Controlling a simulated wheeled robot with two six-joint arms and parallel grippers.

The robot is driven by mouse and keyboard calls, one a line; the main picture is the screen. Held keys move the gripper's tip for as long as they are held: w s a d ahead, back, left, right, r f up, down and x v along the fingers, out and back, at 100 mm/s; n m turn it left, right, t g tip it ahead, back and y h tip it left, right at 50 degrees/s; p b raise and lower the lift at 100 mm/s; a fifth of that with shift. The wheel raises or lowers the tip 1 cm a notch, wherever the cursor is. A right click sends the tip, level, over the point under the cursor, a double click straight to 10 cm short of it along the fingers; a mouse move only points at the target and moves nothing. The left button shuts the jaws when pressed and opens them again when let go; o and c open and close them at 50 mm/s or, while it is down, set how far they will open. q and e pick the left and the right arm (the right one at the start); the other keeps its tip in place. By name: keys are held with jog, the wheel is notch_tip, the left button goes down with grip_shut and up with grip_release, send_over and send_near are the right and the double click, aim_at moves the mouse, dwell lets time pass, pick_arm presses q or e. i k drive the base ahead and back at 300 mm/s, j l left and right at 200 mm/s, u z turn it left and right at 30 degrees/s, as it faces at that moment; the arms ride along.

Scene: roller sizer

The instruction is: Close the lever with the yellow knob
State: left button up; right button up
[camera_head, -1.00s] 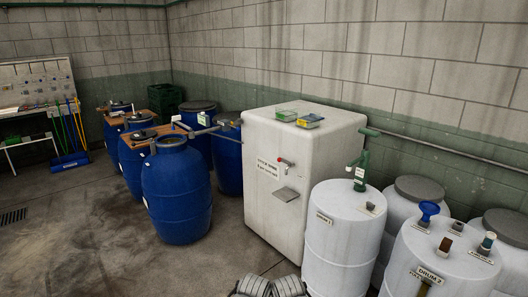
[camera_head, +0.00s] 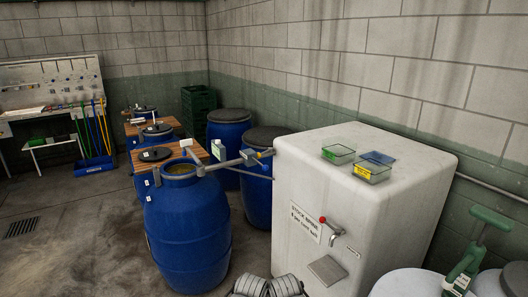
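I see no lever with a yellow knob in the head view. A small tap with a red knob (camera_head: 322,219) sits on the front of the white tank (camera_head: 300,178), beside a label reading "STOCK BRINE". A grey bar fitting (camera_head: 228,163) runs from the open mouth of the near blue barrel (camera_head: 186,245) toward the white tank. Whether it has a knob is too small to tell. Neither gripper can be made out. Only grey ribbed parts, which look like mine, show at the bottom edge.
A green hand pump (camera_head: 466,262) stands on a white drum (camera_head: 408,284) at the lower right. Small trays (camera_head: 339,154) sit on the tank. More blue barrels (camera_head: 229,130) and a green crate (camera_head: 198,104) stand behind. Open floor (camera_head: 75,225) lies at the left.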

aim_at(270, 150)
jog(key=i+j+z, duration=0.2)
jog(key=i, duration=0.35)
jog(key=i+j+z, duration=0.15)
jog(key=i+j, duration=0.15)
jog(key=i, duration=0.2)
jog(key=i+j+z, duration=0.2)
jog(key=i+j, duration=0.2)
jog(key=i, duration=0.1)
